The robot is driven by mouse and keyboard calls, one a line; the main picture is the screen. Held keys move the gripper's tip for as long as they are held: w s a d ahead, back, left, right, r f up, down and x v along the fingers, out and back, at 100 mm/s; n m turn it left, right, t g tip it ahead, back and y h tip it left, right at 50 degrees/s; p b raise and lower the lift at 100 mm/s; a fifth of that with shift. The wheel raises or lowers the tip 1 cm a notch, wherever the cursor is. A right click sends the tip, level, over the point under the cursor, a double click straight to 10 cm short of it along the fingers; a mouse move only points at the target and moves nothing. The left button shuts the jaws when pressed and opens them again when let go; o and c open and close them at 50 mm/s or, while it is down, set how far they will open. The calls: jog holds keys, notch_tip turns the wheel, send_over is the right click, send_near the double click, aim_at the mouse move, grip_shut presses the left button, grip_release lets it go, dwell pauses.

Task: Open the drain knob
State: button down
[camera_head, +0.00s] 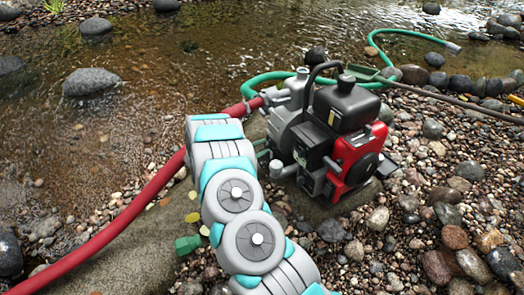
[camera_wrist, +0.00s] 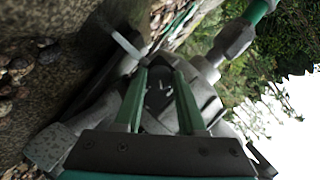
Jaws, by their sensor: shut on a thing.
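The motor pump, with a grey pump casing (camera_head: 288,130) and a red and black engine (camera_head: 352,150), stands on a flat rock. The fingertips are close together and shut on a small part low on the casing, most likely the drain knob. The knob's shape and turn angle are hidden.
A red hose (camera_head: 120,218) runs from the pump to the lower left. A green hose (camera_head: 262,82) leads behind the pump to the water. A small green piece (camera_head: 187,244) lies beside my arm. Loose stones surround the rock, and creek water (camera_head: 190,50) fills the back.

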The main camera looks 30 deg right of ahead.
dwell(0.4)
jog(key=c, duration=0.5)
grip_release()
jog(key=v, duration=0.7)
jog(key=shift+a, duration=0.4)
jog(key=shift+s, duration=0.1)
